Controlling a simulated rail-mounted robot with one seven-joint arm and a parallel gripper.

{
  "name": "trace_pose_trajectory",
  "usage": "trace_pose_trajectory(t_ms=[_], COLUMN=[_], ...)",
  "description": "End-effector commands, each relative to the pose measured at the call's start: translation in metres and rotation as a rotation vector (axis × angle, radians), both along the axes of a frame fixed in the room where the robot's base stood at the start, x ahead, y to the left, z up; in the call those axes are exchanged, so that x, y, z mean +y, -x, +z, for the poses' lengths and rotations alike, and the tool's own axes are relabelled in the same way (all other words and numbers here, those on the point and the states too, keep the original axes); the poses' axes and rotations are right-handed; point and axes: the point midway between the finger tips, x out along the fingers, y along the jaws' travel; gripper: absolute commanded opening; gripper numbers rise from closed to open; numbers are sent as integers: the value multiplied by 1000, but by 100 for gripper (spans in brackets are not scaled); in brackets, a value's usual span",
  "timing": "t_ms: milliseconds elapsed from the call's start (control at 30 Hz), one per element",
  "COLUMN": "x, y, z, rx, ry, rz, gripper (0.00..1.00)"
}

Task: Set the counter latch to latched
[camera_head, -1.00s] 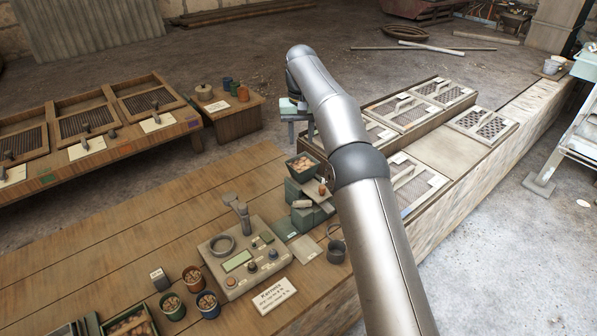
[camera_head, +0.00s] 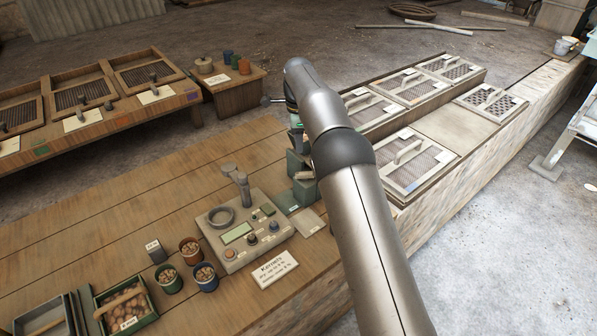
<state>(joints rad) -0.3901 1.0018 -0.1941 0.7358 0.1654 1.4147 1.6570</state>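A beige counter device (camera_head: 245,238) with a green display, knobs and a round ring stands on the near wooden bench. A grey lever-like part (camera_head: 242,187) rises at its back edge. I cannot tell which part is the counter latch or how it is set. My arm crosses the picture from the lower right, and its far end is beyond the device, at the upper middle.
Small pots of kernels (camera_head: 206,276) and a kernel tray (camera_head: 124,305) sit left of the device. A sign card (camera_head: 274,268) lies in front. Green blocks (camera_head: 303,190) stand to its right, partly behind my arm. Mesh-panel boxes (camera_head: 411,165) lie right of my arm.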

Motion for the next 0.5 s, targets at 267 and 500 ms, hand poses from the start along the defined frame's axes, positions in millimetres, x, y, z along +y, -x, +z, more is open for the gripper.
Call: trace_pose_trajectory(t_ms=[267,500], x=[0,0], y=[1,1], z=[-62,-105], rx=[5,3], ry=[2,2], rz=[0,1], gripper=[37,37])
